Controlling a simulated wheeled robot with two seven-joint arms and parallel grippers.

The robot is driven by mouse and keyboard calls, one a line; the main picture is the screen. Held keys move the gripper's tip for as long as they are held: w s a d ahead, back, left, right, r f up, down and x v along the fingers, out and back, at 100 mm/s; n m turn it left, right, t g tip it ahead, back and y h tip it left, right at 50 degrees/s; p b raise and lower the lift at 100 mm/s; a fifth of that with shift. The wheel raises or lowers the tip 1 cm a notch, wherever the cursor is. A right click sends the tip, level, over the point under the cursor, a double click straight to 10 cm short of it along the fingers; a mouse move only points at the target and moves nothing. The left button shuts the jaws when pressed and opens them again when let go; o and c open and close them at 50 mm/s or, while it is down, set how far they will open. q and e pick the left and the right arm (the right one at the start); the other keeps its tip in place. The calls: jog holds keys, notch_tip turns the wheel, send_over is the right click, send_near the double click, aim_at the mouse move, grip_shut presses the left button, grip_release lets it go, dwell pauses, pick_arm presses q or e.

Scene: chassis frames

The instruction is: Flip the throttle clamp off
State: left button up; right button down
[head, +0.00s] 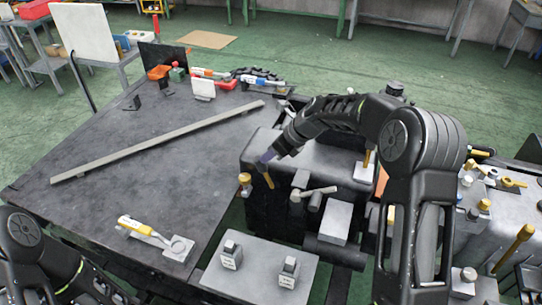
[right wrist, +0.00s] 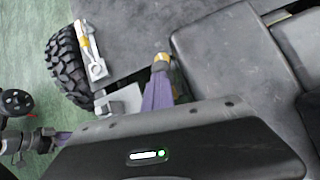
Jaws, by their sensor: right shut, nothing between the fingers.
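My right gripper (head: 268,157) is shut and empty, above the near left corner of the dark block. In the right wrist view its purple fingers (right wrist: 158,95) point at a yellow-tipped post (right wrist: 160,60); contact cannot be told. In the head view a yellow-capped post (head: 245,180) stands just left of and below the fingertips, and a yellow lever (head: 268,179) is directly below them. A clamp with a yellow handle (head: 140,227) lies on the dark plate's near edge; a yellow-handled clamp also shows in the right wrist view (right wrist: 94,55). Which one is the throttle clamp is unclear. My left gripper is out of sight.
The dark plate (head: 120,190) carries a long grey bar (head: 150,144). A grey lever (head: 313,192) and a pale block (head: 336,222) sit right of the fingertips. A grey box (head: 258,275) with two small blocks is in front. More yellow-handled parts stand at right.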

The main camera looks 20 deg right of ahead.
jog(key=shift+a, duration=0.7)
jog(key=shift+d+r+b, duration=0.2)
jog(key=shift+r+b, duration=0.1)
jog(key=shift+r, duration=0.1)
jog(key=d+b+v, duration=0.1)
jog(key=v, duration=0.6)
jog(key=shift+s+d+f, duration=0.1)
jog(key=shift+d, duration=0.05)
